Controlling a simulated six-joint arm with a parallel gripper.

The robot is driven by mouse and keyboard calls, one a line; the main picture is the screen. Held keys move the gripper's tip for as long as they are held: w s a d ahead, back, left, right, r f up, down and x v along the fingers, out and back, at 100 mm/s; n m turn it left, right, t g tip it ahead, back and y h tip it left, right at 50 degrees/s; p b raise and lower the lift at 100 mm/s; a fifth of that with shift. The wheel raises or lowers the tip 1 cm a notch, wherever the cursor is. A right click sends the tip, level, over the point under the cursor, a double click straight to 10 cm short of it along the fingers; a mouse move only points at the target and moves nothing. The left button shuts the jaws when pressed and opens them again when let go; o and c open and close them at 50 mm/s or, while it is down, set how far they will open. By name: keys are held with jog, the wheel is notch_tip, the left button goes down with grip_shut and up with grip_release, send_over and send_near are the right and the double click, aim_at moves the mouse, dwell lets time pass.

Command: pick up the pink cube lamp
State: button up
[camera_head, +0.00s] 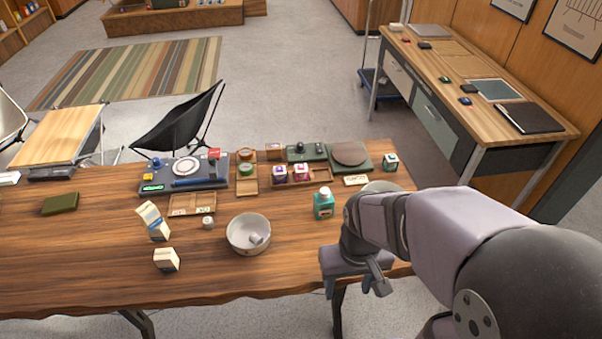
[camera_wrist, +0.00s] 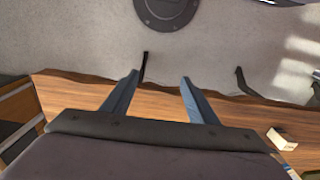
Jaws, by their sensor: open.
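A small pink and white cube (camera_head: 301,173), which looks like the pink cube lamp, stands on a wooden tray near the back of the table. A similar purple and white cube (camera_head: 279,175) stands just left of it. My gripper (camera_head: 355,282) is near the table's front edge, toward the viewer from the cubes and apart from them. In the wrist view its two fingers (camera_wrist: 159,78) are spread with nothing between them. Neither cube shows in the wrist view.
A teal bottle (camera_head: 324,204) stands between my gripper and the cubes. A white bowl (camera_head: 249,234) is to its left. A small teal-and-white cube (camera_head: 390,162) stands at the back right. A pale box (camera_wrist: 281,139) shows in the wrist view. The front middle of the table is bare.

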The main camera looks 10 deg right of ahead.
jog(key=shift+c, duration=1.4)
jog(key=t+p, duration=0.3)
jog(key=t, duration=0.6)
send_near(301, 166)
jog(key=x, duration=0.3)
jog(key=shift+p+x, duration=1.1)
jog(key=shift+x, duration=2.55)
jog(key=shift+s, duration=0.1)
jog(key=c, duration=0.8)
jog(key=shift+c, duration=0.2)
